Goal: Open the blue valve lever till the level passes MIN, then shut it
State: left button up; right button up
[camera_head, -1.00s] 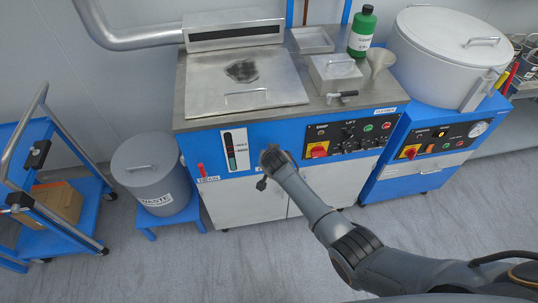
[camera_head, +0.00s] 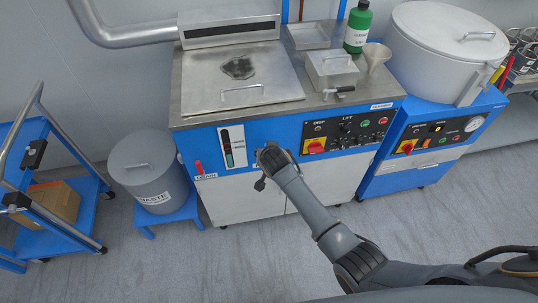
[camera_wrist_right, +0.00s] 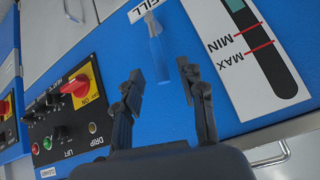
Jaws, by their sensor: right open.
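The blue valve lever (camera_wrist_right: 158,58) shows in the right wrist view on the blue panel, below the FILL label. My right gripper (camera_wrist_right: 161,72) is open. Its two fingers stand on either side of the lever's free end, with gaps on both sides; I cannot tell how deep the lever reaches between them. In the head view my right gripper (camera_head: 266,166) is at the tank's front panel and hides the lever. The level gauge (camera_wrist_right: 262,50) has red MIN and MAX lines. Green shows at its low end, short of MIN, and the rest is dark. My left gripper is out of view.
A red DRAIN lever (camera_head: 199,168) is left of the gauge. A red and yellow switch (camera_head: 314,147) is to the right. A grey waste bin (camera_head: 152,180) stands on a blue stand, beside a blue cart (camera_head: 45,205). The floor in front is clear.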

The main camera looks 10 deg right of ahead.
jog(key=v, duration=0.7)
jog(key=shift+s+r, duration=0.2)
jog(key=shift+r, duration=0.1)
jog(key=s+d+f+n+g, duration=0.2)
jog(key=s+d+f, duration=0.1)
jog(key=s+f, duration=0.9)
jog(key=s+d+f+n+g, duration=0.2)
jog(key=s+f, duration=0.6)
jog(key=f, duration=0.8)
jog(key=s+d+f+g, duration=0.1)
jog(key=s+f, duration=0.3)
jog(key=s, duration=0.6)
jog(key=s+d+f+n+g, duration=0.1)
jog(key=s+d+f, duration=0.3)
jog(key=s, duration=0.5)
jog(key=s+d+f+g, duration=0.1)
jog(key=s+f, duration=0.3)
jog(key=s, duration=0.6)
jog(key=shift+s+d+f+g, duration=0.2)
jog(key=shift+s+d+g, duration=0.15)
jog(key=shift+d, duration=0.55)
